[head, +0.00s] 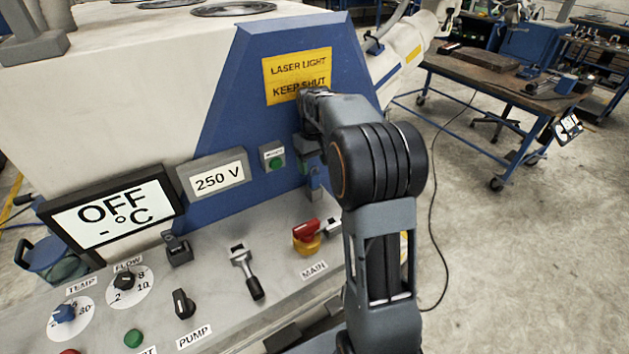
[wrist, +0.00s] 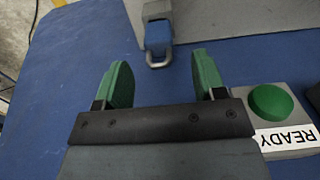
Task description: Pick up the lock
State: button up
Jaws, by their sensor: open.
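The lock (wrist: 158,36) looks like a small blue padlock with a grey metal loop. In the wrist view it is at top centre, in front of the blue panel and beyond the gap between my fingertips. In the head view it seems to show as a small blue-grey piece (head: 316,185) just below my gripper, partly hidden. My gripper (wrist: 162,75) is open, with green finger pads apart and nothing between them. In the head view my arm mostly hides my gripper (head: 308,165).
A green READY button (wrist: 270,102) is close to my right finger in the wrist view. The console (head: 215,320) below carries a red and yellow MAIN switch (head: 306,236), a lever (head: 246,272) and knobs. Open floor lies to the right, before a workbench (head: 500,75).

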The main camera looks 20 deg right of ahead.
aim_at(314, 174)
jog(key=shift+f, duration=2.65)
jog(key=c, duration=1.1)
jog(key=shift+r, duration=0.15)
